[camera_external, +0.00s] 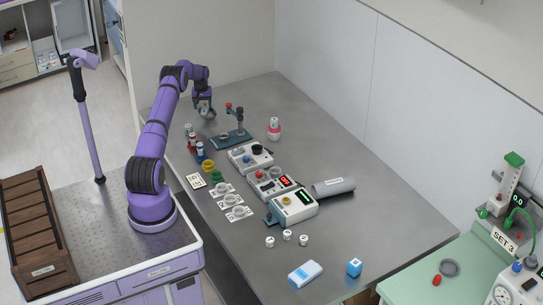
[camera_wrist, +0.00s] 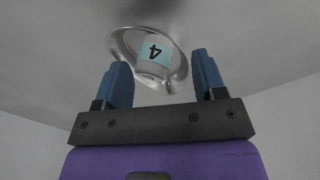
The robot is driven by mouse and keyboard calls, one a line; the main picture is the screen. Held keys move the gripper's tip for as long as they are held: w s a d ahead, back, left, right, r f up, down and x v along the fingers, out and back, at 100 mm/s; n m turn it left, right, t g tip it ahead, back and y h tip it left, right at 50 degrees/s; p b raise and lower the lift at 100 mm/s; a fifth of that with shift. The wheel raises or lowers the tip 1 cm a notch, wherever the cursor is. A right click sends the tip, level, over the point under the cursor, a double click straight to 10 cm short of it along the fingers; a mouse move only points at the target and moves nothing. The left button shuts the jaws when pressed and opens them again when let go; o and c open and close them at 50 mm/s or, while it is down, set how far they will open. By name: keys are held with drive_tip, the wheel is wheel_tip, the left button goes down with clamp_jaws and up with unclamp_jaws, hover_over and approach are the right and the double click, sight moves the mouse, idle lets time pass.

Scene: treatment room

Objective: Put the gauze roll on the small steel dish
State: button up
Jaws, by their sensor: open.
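My gripper (camera_external: 204,112) is at the far left end of the grey table, pointing down, with its fingers apart. In the wrist view the two blue fingers (camera_wrist: 162,78) are spread with nothing clamped between them. Just beyond the fingertips is a shiny round steel dish (camera_wrist: 119,42). A pale, roll-like piece with a light blue label marked 4 (camera_wrist: 154,50) appears to sit in the dish; I cannot tell for sure that it is the gauze roll. In the external view the gripper partly hides the dish.
A stand with red and black knobs (camera_external: 235,125) is right of my gripper. Several instrument boxes (camera_external: 292,207) and a grey cylinder (camera_external: 334,187) fill the middle. Small white labelled pieces (camera_external: 287,235) lie in front.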

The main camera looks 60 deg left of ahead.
sight(203, 110)
wheel_tip(203, 110, up, 10)
drive_tip(key=shift+f, duration=0.25)
